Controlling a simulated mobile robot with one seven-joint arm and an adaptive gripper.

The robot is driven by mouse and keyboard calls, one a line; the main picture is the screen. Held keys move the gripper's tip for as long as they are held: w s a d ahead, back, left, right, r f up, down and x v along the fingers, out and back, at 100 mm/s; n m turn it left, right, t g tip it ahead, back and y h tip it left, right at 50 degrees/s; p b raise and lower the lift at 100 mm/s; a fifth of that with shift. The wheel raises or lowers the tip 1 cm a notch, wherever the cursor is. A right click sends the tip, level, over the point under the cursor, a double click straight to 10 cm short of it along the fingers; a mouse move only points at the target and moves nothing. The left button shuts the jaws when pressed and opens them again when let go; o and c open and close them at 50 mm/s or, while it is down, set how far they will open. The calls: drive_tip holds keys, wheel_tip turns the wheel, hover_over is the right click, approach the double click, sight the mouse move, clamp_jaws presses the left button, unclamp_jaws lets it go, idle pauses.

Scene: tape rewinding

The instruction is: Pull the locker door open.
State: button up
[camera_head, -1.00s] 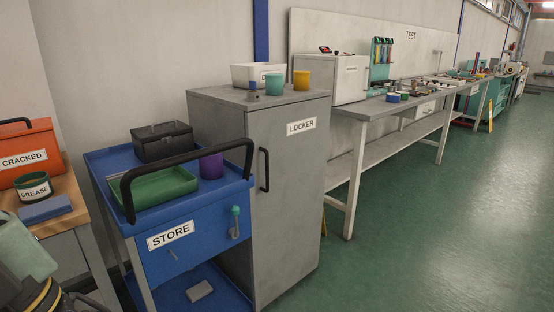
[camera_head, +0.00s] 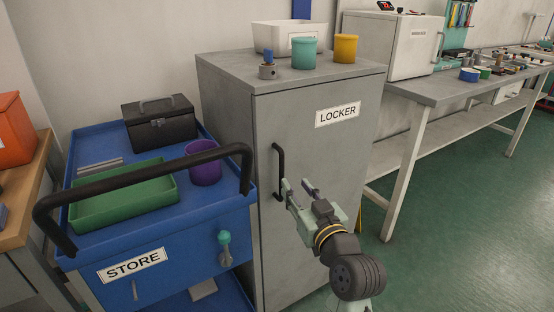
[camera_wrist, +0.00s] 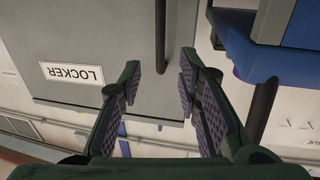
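The grey locker (camera_head: 320,230) stands with its door shut and a LOCKER label on it. Its black vertical bar handle (camera_head: 278,160) is near the door's left edge. My gripper (camera_head: 296,184) is open and empty, with its fingertips close to the handle's lower half. In the wrist view, the scene appears upside down. There the handle (camera_wrist: 160,35) runs down from the top edge and lines up with the gap of my gripper (camera_wrist: 160,78), between the two spread fingers. I cannot tell whether any finger touches it.
A blue STORE cart (camera_head: 190,255) with a black push bar (camera_head: 150,168) stands close on the left of the locker. A white bin (camera_head: 275,38), a teal cup (camera_head: 304,53) and a yellow cup (camera_head: 345,48) are on the locker top. Green floor (camera_head: 450,200) is free on the right.

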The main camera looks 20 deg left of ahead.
sight(283, 168)
drive_tip(key=p+x, duration=0.1)
drive_tip(key=x, duration=0.8)
drive_tip(key=shift+r+p, duration=0.1)
drive_tip(key=shift+p, duration=0.2)
drive_tip(key=shift+w+a, duration=0.5)
drive_tip(key=shift+w, duration=0.05)
drive_tip(key=shift+c, duration=0.2)
clamp_jaws()
